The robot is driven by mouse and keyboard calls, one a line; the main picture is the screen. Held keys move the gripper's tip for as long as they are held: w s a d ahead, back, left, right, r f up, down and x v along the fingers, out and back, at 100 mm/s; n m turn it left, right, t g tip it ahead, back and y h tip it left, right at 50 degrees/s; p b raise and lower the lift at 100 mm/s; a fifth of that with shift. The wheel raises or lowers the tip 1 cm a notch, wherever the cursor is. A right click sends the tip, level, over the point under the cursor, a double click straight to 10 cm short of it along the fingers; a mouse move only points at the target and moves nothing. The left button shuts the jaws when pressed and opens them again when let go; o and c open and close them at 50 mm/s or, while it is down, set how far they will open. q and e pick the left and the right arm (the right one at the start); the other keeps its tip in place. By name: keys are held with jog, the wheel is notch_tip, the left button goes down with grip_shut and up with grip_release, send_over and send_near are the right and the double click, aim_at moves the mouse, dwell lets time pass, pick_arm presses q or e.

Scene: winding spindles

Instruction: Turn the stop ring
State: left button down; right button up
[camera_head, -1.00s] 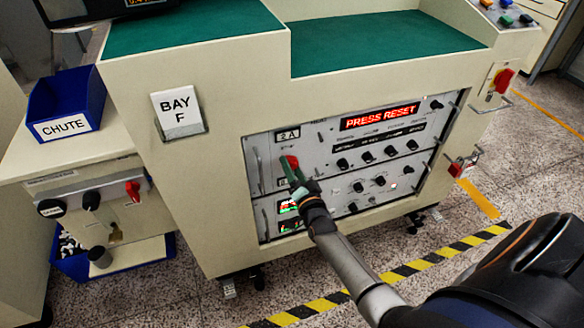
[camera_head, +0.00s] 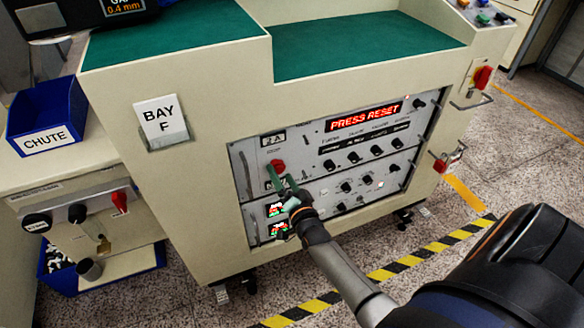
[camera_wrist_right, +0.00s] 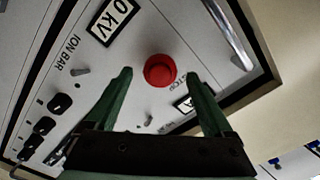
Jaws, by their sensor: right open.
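The red stop button (camera_head: 278,167) sits at the upper left of the grey control panel; it looks like a round red cap in the right wrist view (camera_wrist_right: 160,70). Whether its ring is a separate part is too small to tell. My right gripper (camera_head: 281,181) is just in front of and a little below the button in the head view. Its green fingers are open. In the right wrist view the right gripper (camera_wrist_right: 160,76) has one fingertip on each side of the button, with visible gaps and no clear contact. My left gripper is not in view.
A lit sign (camera_head: 363,116) reads PRESS RESET. A metal handle (camera_wrist_right: 226,35) stands out near the button. A blue CHUTE bin (camera_head: 44,112) is at left; a red rotary switch (camera_head: 483,77) is at right.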

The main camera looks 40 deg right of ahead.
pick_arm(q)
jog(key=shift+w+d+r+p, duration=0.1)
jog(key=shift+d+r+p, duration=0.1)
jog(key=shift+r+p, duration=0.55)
pick_arm(e)
jog(key=v, duration=1)
jog(key=shift+d, duration=0.1)
jog(key=s+a+f+n+g+y, duration=0.2)
jog(key=s+a+n+g+y, duration=0.2)
jog(key=s+a+n, duration=0.4)
jog(key=s+a+f+n+g+y, duration=0.2)
jog(key=s+a+n+g+y, duration=0.25)
jog(key=a+n, duration=0.35)
pick_arm(q)
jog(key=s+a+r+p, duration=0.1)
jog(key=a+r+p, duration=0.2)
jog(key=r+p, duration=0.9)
jog(key=p, duration=0.4)
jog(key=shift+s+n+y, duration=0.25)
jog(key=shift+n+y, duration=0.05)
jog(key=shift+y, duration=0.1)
pick_arm(e)
notch_tip(320, 180, up, 12)
jog(key=s+d+m+h, duration=0.1)
jog(key=s, duration=0.2)
jog(key=shift+d+m+h, duration=0.25)
jog(key=shift+m+h, duration=0.05)
jog(key=shift+h, duration=0.05)
jog(key=shift+f+t, duration=0.1)
jog(key=shift+t, duration=0.15)
